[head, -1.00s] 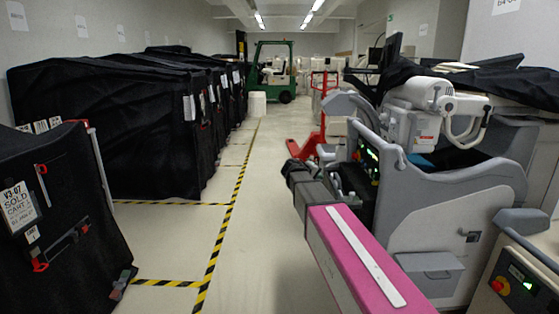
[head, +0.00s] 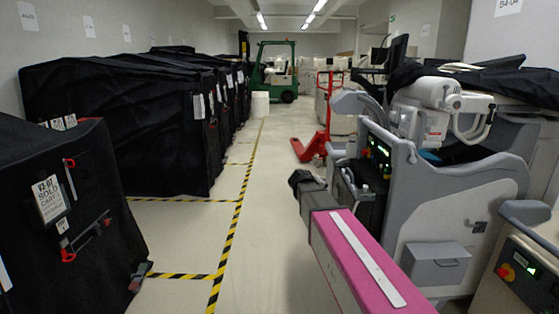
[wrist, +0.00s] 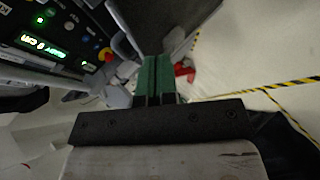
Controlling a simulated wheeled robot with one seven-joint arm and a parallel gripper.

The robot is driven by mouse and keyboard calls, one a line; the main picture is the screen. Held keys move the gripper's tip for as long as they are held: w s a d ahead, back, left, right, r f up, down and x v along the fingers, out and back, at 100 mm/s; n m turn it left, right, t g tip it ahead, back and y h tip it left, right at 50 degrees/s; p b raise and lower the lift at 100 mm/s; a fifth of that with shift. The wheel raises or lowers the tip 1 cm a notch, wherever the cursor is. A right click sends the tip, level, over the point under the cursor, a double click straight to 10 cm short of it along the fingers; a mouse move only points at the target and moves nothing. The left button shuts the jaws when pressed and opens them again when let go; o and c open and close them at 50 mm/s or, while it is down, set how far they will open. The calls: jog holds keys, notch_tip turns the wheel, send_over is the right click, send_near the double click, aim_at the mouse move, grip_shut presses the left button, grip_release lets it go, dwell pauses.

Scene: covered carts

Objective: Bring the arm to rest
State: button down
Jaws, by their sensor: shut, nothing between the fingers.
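My arm, with a pink and white link, reaches forward from the bottom right of the head view, its dark far end (head: 305,182) over the aisle beside the grey machine. In the wrist view my gripper (wrist: 158,65) shows green fingers close together, shut and empty. A black bar crosses the view below them. The fingertips point toward the floor and the red pallet jack, apart from anything I can see. The fingers cannot be made out in the head view.
A grey medical machine (head: 446,200) stands close on the right of my arm. Black covered carts (head: 120,120) line the left. A red pallet jack (head: 311,146) and a green forklift (head: 273,75) stand ahead. The aisle floor (head: 265,210) left of my arm is clear.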

jog(key=s+f+m+g+y, duration=0.1)
jog(key=s+f+g+y, duration=0.2)
jog(key=s+f, duration=0.7)
jog(key=s+f+m+g+y, duration=0.2)
jog(key=s+f+y, duration=0.3)
jog(key=s+f, duration=0.5)
jog(key=s+g, duration=0.1)
jog(key=s, duration=0.5)
jog(key=shift+s+d+m+g+y, duration=0.15)
jog(key=shift+m+g+y, duration=0.15)
jog(key=shift+g, duration=0.1)
